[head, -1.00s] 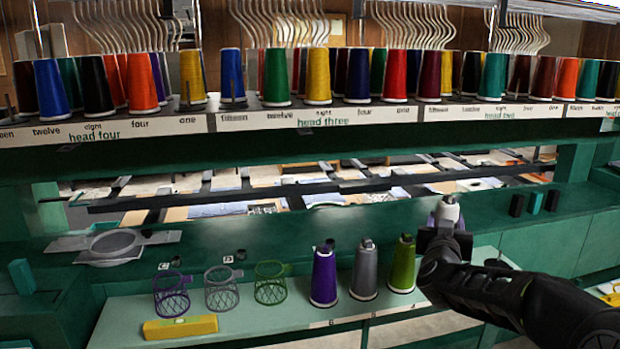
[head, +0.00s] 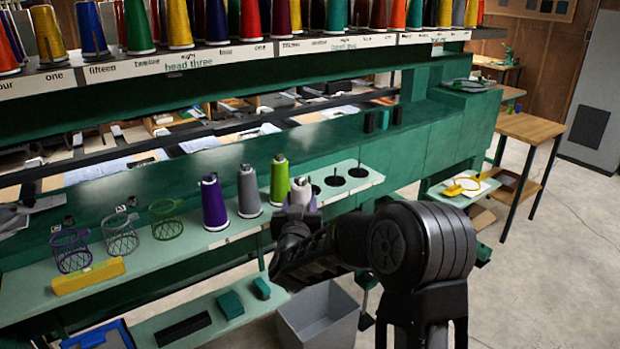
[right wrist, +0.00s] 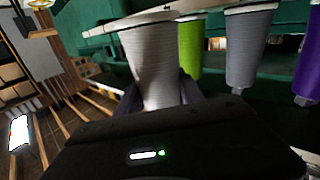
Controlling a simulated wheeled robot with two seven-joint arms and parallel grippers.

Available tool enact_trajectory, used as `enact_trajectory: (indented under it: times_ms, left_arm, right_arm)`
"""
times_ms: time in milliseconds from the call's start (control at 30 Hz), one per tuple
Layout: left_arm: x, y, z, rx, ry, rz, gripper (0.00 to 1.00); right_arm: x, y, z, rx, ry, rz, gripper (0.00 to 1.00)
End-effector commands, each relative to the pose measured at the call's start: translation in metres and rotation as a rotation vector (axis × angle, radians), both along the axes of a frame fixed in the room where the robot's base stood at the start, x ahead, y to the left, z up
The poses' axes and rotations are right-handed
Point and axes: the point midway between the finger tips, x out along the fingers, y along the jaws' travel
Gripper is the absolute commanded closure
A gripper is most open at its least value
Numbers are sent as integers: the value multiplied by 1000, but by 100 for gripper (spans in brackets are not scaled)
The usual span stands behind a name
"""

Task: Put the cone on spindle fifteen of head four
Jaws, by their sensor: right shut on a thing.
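My right gripper (head: 296,215) is shut on a white cone (head: 300,191), beside the shelf with the other cones. In the right wrist view the held cone (right wrist: 153,62) shows between the fingers, with its wide end up in the picture. Spindle fifteen of head four is out of view. My left gripper is not in view.
Purple (head: 214,203), grey (head: 248,192) and green (head: 279,181) cones stand on the shelf (head: 185,252), left of the held cone. Wire baskets and a yellow block (head: 88,276) are further left. A grey bin (head: 322,318) stands below. The floor at right is open.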

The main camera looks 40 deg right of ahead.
Motion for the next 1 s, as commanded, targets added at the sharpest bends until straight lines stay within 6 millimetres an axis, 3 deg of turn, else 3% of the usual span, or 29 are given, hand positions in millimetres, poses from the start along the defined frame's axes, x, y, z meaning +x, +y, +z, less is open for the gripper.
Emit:
enact_trajectory:
  times_ms: [267,367,533,800,1000]
  left_arm:
    - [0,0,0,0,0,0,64]
    - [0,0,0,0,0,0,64]
    - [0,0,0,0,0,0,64]
    - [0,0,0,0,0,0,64]
    - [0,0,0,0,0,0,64]
  right_arm:
    - [-2,70,-56,-2,6,79,100]
    - [-6,107,-76,-4,6,133,100]
    - [-18,185,-101,-7,4,268,100]
    - [-46,308,-109,-5,0,519,100]
    - [-61,365,-102,-3,-2,643,100]
